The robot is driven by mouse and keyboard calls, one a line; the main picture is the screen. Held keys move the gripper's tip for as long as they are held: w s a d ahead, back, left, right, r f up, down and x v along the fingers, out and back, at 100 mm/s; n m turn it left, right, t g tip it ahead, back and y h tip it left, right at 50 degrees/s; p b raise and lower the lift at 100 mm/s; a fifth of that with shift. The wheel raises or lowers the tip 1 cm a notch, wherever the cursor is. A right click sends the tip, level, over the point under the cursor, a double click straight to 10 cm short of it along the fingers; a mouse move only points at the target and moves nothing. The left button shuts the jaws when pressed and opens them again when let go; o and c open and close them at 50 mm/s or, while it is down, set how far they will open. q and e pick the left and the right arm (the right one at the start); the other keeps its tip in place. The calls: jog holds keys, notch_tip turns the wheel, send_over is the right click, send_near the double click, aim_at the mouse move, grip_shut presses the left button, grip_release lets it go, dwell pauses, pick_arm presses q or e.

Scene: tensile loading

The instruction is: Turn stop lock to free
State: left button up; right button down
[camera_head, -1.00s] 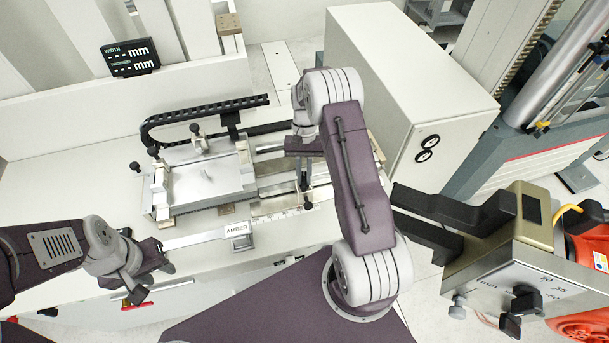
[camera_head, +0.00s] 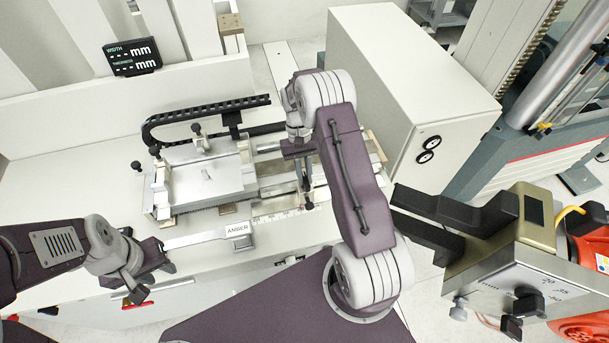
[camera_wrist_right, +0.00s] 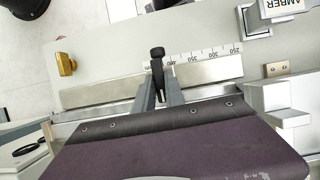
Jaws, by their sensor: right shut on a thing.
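The stop lock is a small black lever (camera_wrist_right: 157,54) that stands at the scale edge of the measuring bench in the right wrist view. My right gripper (camera_wrist_right: 160,80) is shut on it, with one grey finger on each side and the black top showing beyond the fingertips. In the head view my right gripper (camera_head: 306,182) points down at the bench rail, and a black end of the lever (camera_head: 309,205) shows just below it. My left gripper (camera_head: 168,268) is at the left, near the end of a silver strip; its finger gap is too small to read.
The silver strip's AMBER tag (camera_head: 238,229) sits on a small block at the bench front. A metal fixture (camera_head: 205,180) with black knobs stands left of my right gripper. A ruler scale (camera_wrist_right: 205,55) runs beside the lever.

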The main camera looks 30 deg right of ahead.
jog(key=c, duration=1.4)
grip_release()
jog(key=shift+s, duration=0.1)
jog(key=shift+w+d+r+b, duration=0.1)
jog(key=shift+w+r+b, duration=0.15)
jog(key=shift+r+b, duration=0.1)
jog(key=b+v, duration=0.2)
jog(key=v, duration=0.6)
jog(key=shift+r, duration=0.2)
